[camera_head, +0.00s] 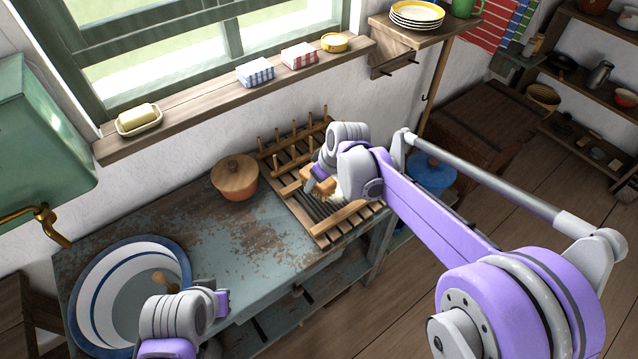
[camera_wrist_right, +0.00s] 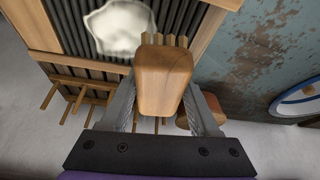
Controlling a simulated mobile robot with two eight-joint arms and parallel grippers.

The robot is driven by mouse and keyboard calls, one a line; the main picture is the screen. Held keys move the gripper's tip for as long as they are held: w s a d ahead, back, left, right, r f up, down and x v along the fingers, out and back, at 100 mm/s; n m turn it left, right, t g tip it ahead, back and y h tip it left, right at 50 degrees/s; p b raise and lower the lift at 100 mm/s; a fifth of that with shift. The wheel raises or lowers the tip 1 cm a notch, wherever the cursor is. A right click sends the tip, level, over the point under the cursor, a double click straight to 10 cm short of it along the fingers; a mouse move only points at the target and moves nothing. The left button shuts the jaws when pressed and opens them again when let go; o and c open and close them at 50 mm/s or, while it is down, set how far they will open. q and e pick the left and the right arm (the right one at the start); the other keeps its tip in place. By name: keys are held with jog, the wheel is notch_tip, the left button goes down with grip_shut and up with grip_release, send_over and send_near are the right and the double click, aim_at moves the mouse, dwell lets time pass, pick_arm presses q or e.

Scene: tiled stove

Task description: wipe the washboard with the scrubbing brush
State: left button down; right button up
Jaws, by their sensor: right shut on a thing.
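The washboard (camera_head: 318,211), a wooden frame around dark ribs, lies on the worn blue table. It also shows in the right wrist view (camera_wrist_right: 75,25), with a white patch (camera_wrist_right: 120,28) on its ribs. My right gripper (camera_head: 321,184) is shut on the scrubbing brush (camera_wrist_right: 163,80), a wooden block, over the washboard beside the white patch. Whether the brush touches the ribs cannot be told. The arm partly hides the washboard's right side. My left gripper (camera_head: 224,302) is low at the table's front, by the basin; its jaws cannot be made out.
A blue-rimmed white basin (camera_head: 95,300) with a wooden handle (camera_head: 166,282) in it stands at the left. A lidded clay pot (camera_head: 236,180) stands left of the washboard. A wooden peg rack (camera_head: 292,150) is behind it. The table's middle (camera_head: 225,240) is clear.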

notch_tip(320, 180, up, 2)
jog(key=shift+a+p, duration=0.1)
jog(key=shift+p, duration=0.3)
jog(key=shift+r+p, duration=0.45)
jog(key=shift+r, duration=0.3)
